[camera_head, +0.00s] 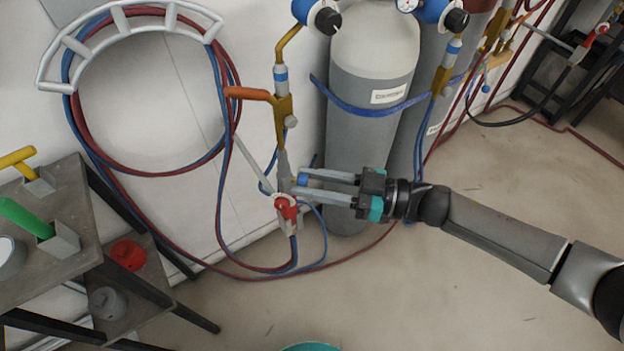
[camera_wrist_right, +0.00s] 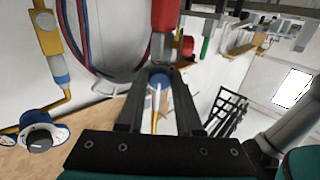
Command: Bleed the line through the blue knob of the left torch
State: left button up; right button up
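The left torch (camera_head: 282,120) hangs upright by the wall, brass-coloured above and grey below, with an orange lever at its upper part. A red knob (camera_head: 287,207) sits low on it. The blue knob (camera_head: 302,179) sits just above the red one and is partly hidden by my fingers. My right gripper (camera_head: 298,184) reaches in from the right, its fingers close together on either side of the blue knob. In the wrist view the blue knob (camera_wrist_right: 158,80) fills the narrow gap between the fingertips. My left gripper is in neither view.
Grey gas cylinders (camera_head: 372,125) stand behind my gripper. Red and blue hoses (camera_head: 225,190) loop beside the torch and onto the floor. A grey stand (camera_head: 60,265) with coloured parts is at left. A second torch (camera_head: 585,45) is at upper right. The floor below is mostly clear.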

grip_shut()
jog(key=shift+n, duration=0.4)
jog(key=n, duration=0.2)
jog(key=shift+n+p, duration=0.3)
jog(key=shift+n, duration=1.6)
jog(key=o, duration=0.5)
grip_release()
